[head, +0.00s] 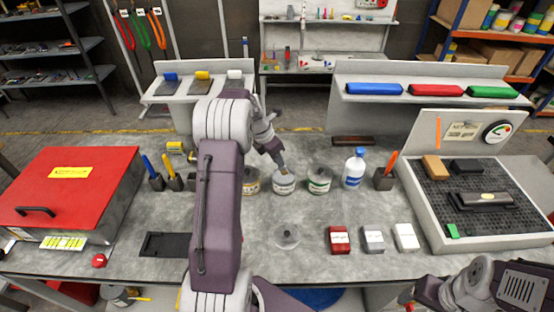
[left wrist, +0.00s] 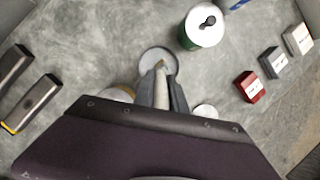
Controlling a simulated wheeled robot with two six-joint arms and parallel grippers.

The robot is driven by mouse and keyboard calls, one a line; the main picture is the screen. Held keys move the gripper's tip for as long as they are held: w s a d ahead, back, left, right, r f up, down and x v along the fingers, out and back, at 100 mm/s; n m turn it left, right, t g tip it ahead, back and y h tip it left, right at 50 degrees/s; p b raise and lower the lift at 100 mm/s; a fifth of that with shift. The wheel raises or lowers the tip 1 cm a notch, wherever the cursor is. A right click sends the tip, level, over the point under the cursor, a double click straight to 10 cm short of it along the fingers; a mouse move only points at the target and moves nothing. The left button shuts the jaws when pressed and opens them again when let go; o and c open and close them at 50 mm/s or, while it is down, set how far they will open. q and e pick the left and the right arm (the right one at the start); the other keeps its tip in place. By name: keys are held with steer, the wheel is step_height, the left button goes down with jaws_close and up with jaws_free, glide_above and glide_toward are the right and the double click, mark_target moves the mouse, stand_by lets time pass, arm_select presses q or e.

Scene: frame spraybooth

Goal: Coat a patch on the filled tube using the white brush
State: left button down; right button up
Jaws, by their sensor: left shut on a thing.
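My left gripper (head: 275,152) is shut on a slim brush (left wrist: 161,80) with a pale handle, and its tan tip points down. The tip is at the mouth of an open can (head: 284,184), which shows as a pale round opening in the left wrist view (left wrist: 157,54). I cannot tell whether the bristles touch the contents. A dark tube-like piece (head: 484,200) lies on the black grid of the right-hand tray (head: 440,240); I cannot tell if it is the filled tube. My right arm is at the bottom right, with its fingertips not clearly seen.
A can with a green label (head: 319,180) stands right of the open can, and another (head: 251,183) stands left, partly hidden. A loose lid (head: 287,236) lies in front. A white bottle (head: 354,168) and red, grey and white blocks stand to the right. A red-lidded box (head: 75,180) fills the left.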

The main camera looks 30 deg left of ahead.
arm_select(q)
steer(key=shift+s, duration=0.1)
steer(key=shift+f, duration=0.5)
stand_by(0.6)
stand_by(1.8)
step_height(320, 180, up, 7)
steer(key=p, duration=0.8)
steer(key=shift+r+p, duration=0.1)
steer(key=shift+p, duration=0.2)
